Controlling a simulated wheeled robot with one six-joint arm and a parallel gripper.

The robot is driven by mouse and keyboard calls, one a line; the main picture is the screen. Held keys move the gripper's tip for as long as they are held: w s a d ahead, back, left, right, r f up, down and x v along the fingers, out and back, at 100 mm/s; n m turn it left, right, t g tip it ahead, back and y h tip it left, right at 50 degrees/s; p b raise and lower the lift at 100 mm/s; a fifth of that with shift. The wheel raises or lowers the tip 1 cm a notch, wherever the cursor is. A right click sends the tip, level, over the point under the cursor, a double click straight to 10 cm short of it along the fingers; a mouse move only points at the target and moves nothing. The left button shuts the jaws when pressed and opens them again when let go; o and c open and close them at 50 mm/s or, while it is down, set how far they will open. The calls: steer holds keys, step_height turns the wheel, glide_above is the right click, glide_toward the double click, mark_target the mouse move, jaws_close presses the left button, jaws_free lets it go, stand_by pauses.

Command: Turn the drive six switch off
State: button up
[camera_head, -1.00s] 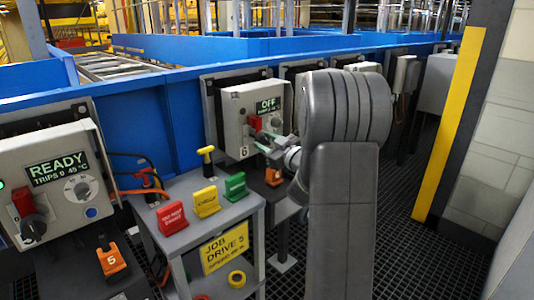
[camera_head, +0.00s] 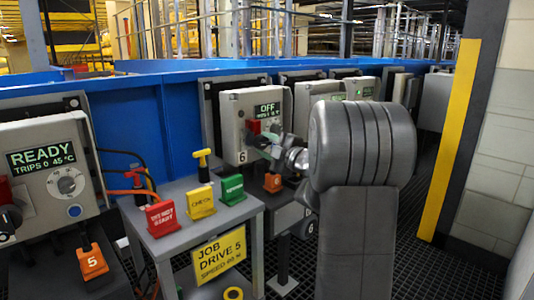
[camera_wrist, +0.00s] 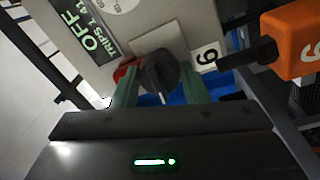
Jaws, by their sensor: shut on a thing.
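The drive six box (camera_head: 237,112) is grey, with a "6" label and a lit display reading "OFF". The display also shows in the wrist view (camera_wrist: 82,32), turned on its side. My gripper (camera_head: 268,145) is at the front of this box. In the wrist view its green fingers (camera_wrist: 160,88) stand on either side of the dark rotary switch knob (camera_wrist: 158,72) and are shut on it. A red part (camera_wrist: 127,68) shows beside the knob. In the head view the knob is mostly hidden by the fingers.
The drive 5 box (camera_head: 45,160) at left reads "READY". A small grey table (camera_head: 185,232) between them carries red, yellow and green tags. An orange block (camera_wrist: 290,40) with a dark stem is close to the gripper in the wrist view. A yellow-striped post (camera_head: 460,140) stands at right.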

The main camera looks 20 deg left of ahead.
steer(key=shift+f+n+b, duration=0.1)
steer(key=shift+n+b, duration=0.25)
steer(key=shift+n, duration=0.65)
steer(key=o, duration=1)
steer(key=shift+c, duration=0.2)
steer(key=shift+s+d, duration=0.2)
steer(key=shift+d, duration=0.35)
steer(key=r+p+v, duration=0.1)
steer(key=p+v, duration=0.2)
steer(key=v, duration=0.9)
steer(key=shift+d+f, duration=0.35)
steer(key=shift+f, duration=0.1)
steer(key=shift+s+a, duration=0.1)
